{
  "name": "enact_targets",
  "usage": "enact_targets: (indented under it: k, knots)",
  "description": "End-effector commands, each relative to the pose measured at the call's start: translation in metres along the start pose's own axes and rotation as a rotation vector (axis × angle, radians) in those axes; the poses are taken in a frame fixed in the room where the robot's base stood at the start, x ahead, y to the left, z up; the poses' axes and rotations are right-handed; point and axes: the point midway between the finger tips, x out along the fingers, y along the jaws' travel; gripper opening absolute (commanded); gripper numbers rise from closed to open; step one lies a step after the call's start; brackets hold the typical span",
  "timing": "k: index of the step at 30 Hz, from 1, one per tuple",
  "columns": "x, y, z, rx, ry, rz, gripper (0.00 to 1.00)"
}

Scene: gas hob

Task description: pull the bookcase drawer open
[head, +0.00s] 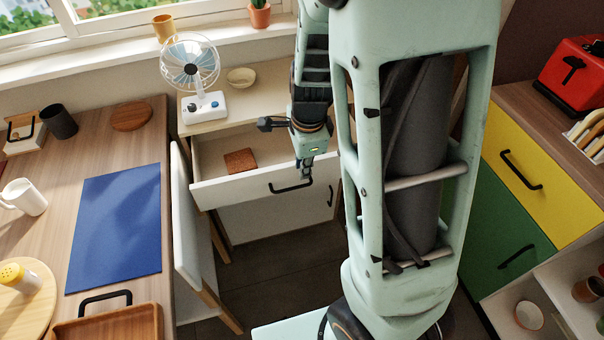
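The bookcase (272,227) is a low, light cabinet at the back under the window. Its white-fronted top drawer (235,190) stands pulled out, with its inside showing. A brown square piece (240,161) lies in the drawer. The black drawer handle (288,188) is on the drawer front. My gripper (306,174) points down at the right end of this handle. The fingers are small and dark here, so I cannot tell whether they are shut on the handle or just beside it. My arm hides the right part of the bookcase.
A white fan (203,108) and a bowl (241,78) stand on the bookcase top. A wooden table with a blue mat (117,228) is at left, a white chair (192,225) between it and the bookcase. A yellow and green drawer cabinet (545,185) is at right. Some floor (275,268) shows before the bookcase.

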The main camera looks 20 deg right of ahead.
Motion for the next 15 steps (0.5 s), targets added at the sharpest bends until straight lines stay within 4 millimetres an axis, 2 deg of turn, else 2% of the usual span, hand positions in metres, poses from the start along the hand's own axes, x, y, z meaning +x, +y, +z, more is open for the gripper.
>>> enact_targets:
  k: [6, 15]
  knots:
    - [-0.029, 0.000, 0.001, -0.001, -0.001, -0.002, 0.14]
    - [-0.041, 0.001, 0.000, 0.001, 0.001, 0.002, 0.14]
